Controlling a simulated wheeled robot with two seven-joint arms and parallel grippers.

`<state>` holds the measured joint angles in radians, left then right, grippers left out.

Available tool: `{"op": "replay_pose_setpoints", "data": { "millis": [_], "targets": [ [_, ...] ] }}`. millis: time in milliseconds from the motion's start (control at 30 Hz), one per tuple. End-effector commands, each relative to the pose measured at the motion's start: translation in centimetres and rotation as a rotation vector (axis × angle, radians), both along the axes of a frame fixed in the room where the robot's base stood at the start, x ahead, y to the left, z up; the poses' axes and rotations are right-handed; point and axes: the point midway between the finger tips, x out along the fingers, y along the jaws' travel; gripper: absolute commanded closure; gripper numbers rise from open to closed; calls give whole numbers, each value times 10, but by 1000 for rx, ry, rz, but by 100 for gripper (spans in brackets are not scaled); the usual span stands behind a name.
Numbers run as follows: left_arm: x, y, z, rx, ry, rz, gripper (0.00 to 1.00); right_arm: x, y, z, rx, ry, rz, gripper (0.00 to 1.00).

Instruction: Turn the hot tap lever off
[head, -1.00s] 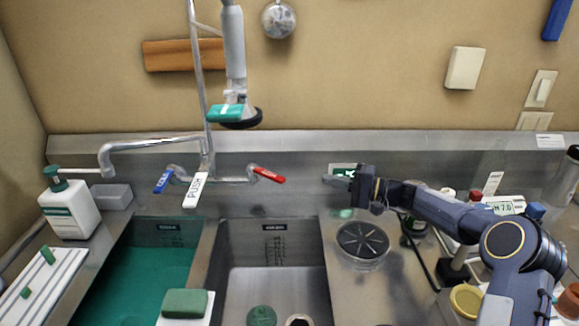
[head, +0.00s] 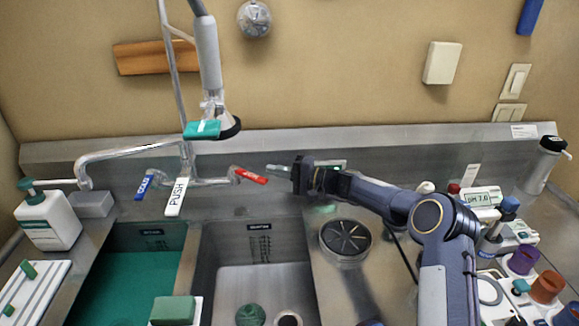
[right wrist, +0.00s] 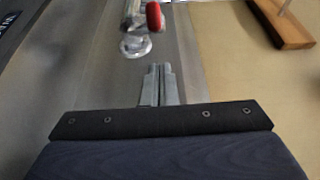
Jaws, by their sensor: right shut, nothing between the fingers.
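The hot tap lever (head: 250,175) is red and sticks out to the right from the tap body, sloping slightly down, in the head view. In the right wrist view the red lever (right wrist: 154,18) is seen end-on, beyond the fingertips. My right gripper (head: 270,168) is shut and empty, its tips close to the right end of the red lever. Its two fingers (right wrist: 159,72) lie together in the right wrist view, with a gap to the lever. I cannot tell whether they touch in the head view. My left gripper is not in view.
The blue cold lever (head: 146,184) and white PUSH lever (head: 176,196) are left of the red one. A hanging sprayer (head: 208,60) is above. The steel sink basin (head: 262,245) is below. A round black-topped dish (head: 345,238) sits on the counter below my right arm.

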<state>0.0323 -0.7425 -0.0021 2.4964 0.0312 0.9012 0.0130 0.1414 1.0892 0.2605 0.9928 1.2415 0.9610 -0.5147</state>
Motion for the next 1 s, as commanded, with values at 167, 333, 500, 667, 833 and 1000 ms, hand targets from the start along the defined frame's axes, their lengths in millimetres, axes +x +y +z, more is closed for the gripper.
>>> {"op": "replay_pose_setpoints", "data": {
  "millis": [167, 333, 500, 667, 833, 1000],
  "targets": [
    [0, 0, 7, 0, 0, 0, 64, -15, 11, 2, 0, 1, 1, 100],
    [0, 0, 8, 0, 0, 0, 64, -20, 15, 1, 1, 0, 1, 100],
    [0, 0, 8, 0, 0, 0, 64, -21, 15, 0, 1, -1, 0, 100],
    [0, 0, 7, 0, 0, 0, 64, -21, 15, 0, 1, -1, -1, 100],
    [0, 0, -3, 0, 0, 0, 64, -20, 14, -3, 2, -3, -21, 100],
    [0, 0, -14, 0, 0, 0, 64, -19, 14, -1, 3, -5, -56, 100]
  ]
}}
